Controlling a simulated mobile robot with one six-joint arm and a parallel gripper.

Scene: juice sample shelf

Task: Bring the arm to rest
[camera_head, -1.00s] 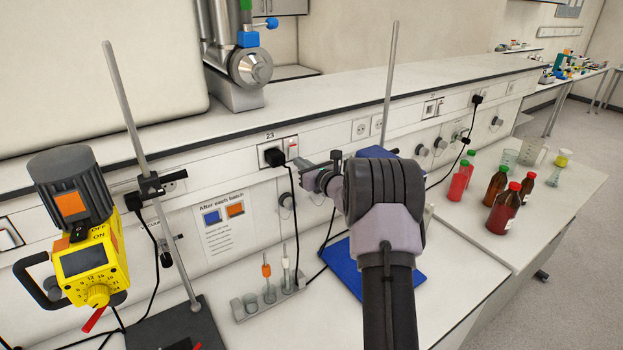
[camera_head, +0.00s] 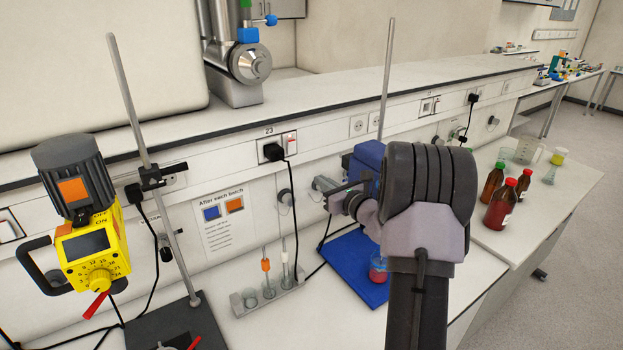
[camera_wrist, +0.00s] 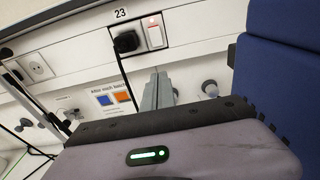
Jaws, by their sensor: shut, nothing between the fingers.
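My gripper (camera_head: 324,187) is raised over the bench in the head view, in front of the wall panel and left of a blue upright housing (camera_head: 368,158). Its grey fingers point to the left and toward the panel. In the wrist view my gripper (camera_wrist: 158,90) shows its fingers together and empty, below a socket labelled 23 (camera_wrist: 126,42). I cannot tell how far the fingertips are from the panel. My arm hides part of the bench behind it.
A glass with red liquid (camera_head: 378,270) stands on the blue base (camera_head: 345,290). A small rack (camera_head: 268,298) holds vials and pipettes. A yellow stirrer (camera_head: 92,250) is at the left. Red-capped and green-capped bottles (camera_head: 502,206) stand at the right.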

